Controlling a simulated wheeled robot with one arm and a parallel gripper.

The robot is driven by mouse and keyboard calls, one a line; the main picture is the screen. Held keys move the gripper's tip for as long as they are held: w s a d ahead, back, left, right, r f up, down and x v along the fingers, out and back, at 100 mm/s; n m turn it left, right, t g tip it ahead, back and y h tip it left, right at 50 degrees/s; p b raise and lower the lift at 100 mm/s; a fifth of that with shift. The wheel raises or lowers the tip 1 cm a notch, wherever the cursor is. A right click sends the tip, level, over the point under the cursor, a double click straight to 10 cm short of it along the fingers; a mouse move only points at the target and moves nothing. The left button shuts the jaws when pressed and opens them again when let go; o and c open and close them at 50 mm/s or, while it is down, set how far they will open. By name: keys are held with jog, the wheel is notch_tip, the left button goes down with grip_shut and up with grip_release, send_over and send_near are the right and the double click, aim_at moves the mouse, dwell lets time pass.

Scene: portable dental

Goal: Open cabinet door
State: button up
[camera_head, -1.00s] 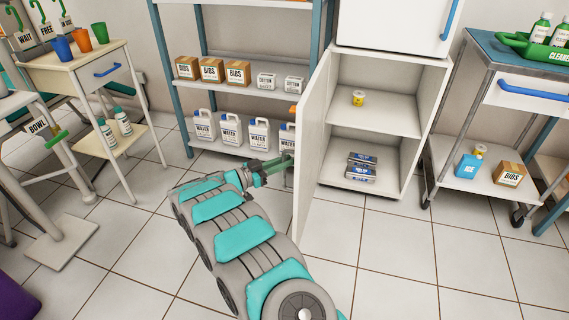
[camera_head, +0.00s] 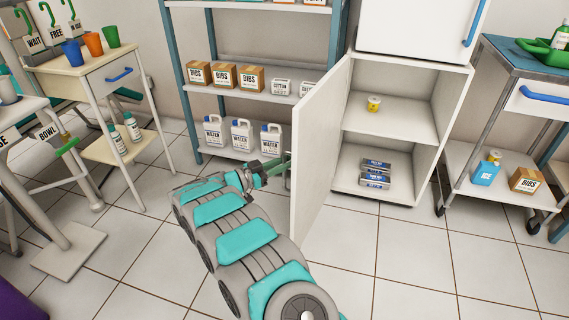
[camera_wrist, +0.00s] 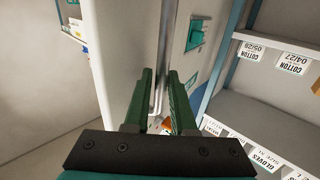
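The white door (camera_head: 318,150) of the lower cabinet stands wide open in the head view, swung out to the left. Its inner face and the cabinet's interior (camera_head: 395,113) show. My gripper (camera_head: 284,162) is on the far, outer side of the door, near its free edge.
A blue-framed shelf (camera_head: 188,90) with boxes and water jugs (camera_head: 242,137) stands close behind my gripper. Inside the cabinet are a small yellow jar (camera_head: 374,103) and several blue packs (camera_head: 375,174). A cart (camera_head: 464,150) stands to the right. Floor before the cabinet is clear.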

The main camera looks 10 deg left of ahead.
jog(key=o, duration=0.3)
jog(key=shift+s+a, duration=0.1)
jog(key=v, duration=0.7)
jog(key=shift+s+a+b, duration=0.2)
jog(key=shift+s+b, duration=0.05)
jog(key=shift+b, duration=0.15)
jog(key=shift+s+a, duration=0.1)
